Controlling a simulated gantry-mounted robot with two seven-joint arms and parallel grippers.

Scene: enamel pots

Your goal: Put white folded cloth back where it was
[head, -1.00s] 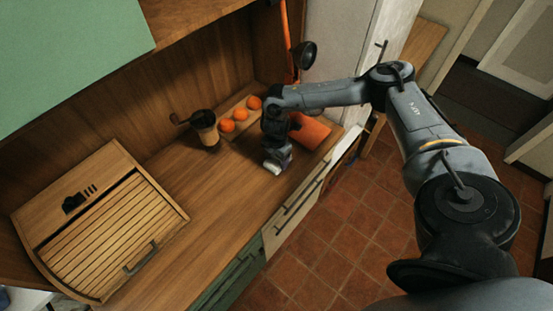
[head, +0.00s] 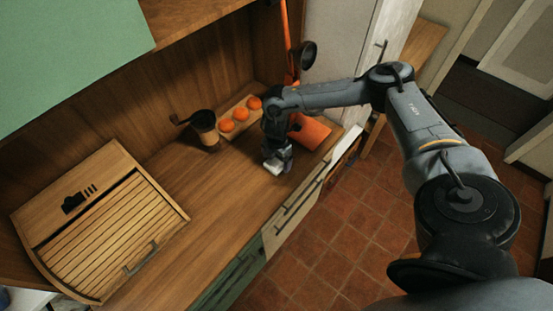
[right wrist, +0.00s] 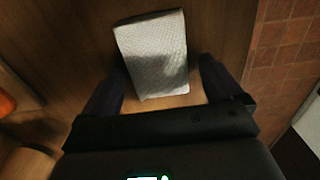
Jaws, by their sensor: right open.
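The white folded cloth (right wrist: 152,50) lies on the wooden counter in the right wrist view, a pale textured rectangle. Its near end reaches between the two dark fingers of my right gripper (right wrist: 163,72), which stand apart on either side. In the head view only a small pale part of the cloth (head: 272,167) shows below my right gripper (head: 279,156), near the counter's front edge. The gripper is open; I cannot tell whether a finger touches the cloth. My left gripper is not in view.
Three oranges (head: 240,114) sit on a board at the back, beside a cup-like container with a dark top (head: 205,130). An orange-red flat thing (head: 312,132) lies right of the gripper. A wooden roll-top box (head: 100,235) stands at left. Counter between (head: 190,175) is clear.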

